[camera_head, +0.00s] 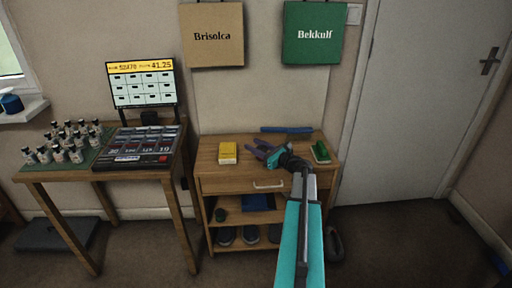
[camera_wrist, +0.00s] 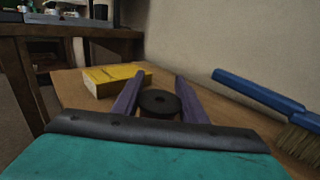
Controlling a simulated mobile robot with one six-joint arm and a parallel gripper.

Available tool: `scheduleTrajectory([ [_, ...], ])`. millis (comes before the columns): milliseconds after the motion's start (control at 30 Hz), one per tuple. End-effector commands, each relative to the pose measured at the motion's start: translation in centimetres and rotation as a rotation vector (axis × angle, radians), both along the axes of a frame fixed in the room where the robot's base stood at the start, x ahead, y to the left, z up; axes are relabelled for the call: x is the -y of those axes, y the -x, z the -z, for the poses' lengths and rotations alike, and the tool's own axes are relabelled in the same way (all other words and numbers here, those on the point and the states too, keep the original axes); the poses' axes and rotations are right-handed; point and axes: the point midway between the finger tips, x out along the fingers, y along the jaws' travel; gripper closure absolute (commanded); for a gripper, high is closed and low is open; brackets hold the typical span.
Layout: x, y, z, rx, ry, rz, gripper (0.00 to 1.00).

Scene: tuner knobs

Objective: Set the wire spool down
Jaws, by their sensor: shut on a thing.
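The wire spool (camera_wrist: 158,103) is a dark, round disc with a hole in its middle, between the purple fingers in the wrist view. My gripper (camera_wrist: 154,92) is shut on it. In the head view, my gripper (camera_head: 262,149) is over the wooden cabinet top (camera_head: 211,175), between a yellow box and a green-topped thing. The spool cannot be made out clearly in that view. Whether its underside touches the wood is hidden.
The yellow box (camera_head: 228,153) lies left of my gripper. A blue-handled brush (camera_head: 287,129) lies along the back by the wall, and a green-topped block (camera_head: 320,152) lies at the right. Bare wood shows around the yellow box. A table with bottles (camera_head: 62,147) stands left.

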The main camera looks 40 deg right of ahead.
Motion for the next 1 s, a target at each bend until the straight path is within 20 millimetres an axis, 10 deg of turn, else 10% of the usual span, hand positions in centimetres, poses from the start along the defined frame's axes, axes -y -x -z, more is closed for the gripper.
scheduleTrajectory([
  [133,0.0,0.0,0.4,0.000,0.000,0.000,0.85],
  [167,0.0,0.0,0.3,0.000,0.000,0.000,0.60],
  [267,0.0,0.0,0.3,0.000,0.000,0.000,0.43],
  [1000,0.2,2.6,-0.1,0.000,0.000,0.003,0.43],
])
